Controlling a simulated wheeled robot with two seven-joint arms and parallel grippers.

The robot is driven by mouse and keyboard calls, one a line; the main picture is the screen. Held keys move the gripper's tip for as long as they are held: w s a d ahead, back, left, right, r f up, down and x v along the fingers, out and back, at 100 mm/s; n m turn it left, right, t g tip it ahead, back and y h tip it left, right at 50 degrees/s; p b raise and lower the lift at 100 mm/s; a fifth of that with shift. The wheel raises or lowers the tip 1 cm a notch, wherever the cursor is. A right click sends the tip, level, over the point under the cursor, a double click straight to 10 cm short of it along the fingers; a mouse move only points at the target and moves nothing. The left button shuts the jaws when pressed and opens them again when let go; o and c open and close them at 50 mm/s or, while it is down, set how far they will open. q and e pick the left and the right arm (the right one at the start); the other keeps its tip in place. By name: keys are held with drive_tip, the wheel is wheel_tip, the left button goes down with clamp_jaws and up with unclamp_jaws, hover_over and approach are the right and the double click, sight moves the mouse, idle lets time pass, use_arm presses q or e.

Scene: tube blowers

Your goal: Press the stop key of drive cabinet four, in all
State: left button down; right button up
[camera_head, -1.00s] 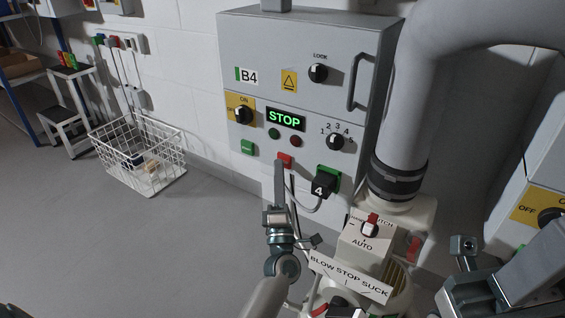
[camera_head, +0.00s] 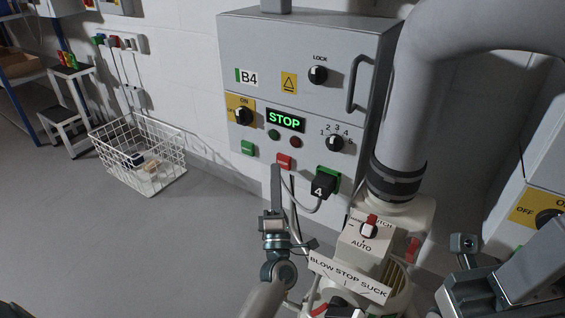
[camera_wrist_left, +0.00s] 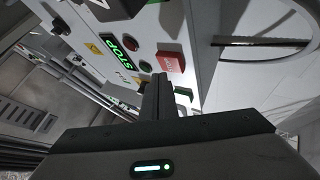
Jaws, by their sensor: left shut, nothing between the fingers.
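The drive cabinet (camera_head: 295,75) labelled B4 is on the wall, and its display (camera_head: 286,119) reads STOP in green. Its red stop key (camera_head: 284,161) is on the lower front, right of the green key (camera_head: 247,147). The red key also shows in the left wrist view (camera_wrist_left: 169,62). My left gripper (camera_head: 276,168) is shut and empty, its fingertips just below and left of the red key. In the left wrist view its fingers (camera_wrist_left: 157,82) point up at the cabinet front, apart from the red key as far as I can see. My right gripper (camera_head: 462,246) is partly in view at the lower right.
A black plug marked 4 (camera_head: 323,184) sits in a green socket at right of the keys, with a cable hanging. A blower with a large grey pipe (camera_head: 410,110) stands close at right. A wire basket (camera_head: 137,155) is on the floor at left.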

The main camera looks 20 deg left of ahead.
use_arm(q)
drive_tip(key=shift+s, duration=0.1)
drive_tip(key=s, duration=0.1)
drive_tip(key=s+p, duration=0.1)
drive_tip(key=s, duration=0.2)
drive_tip(key=shift+s+a+p, duration=0.35)
drive_tip(key=shift+a+p, duration=0.05)
drive_tip(key=shift+s, duration=0.15)
idle(0.9)
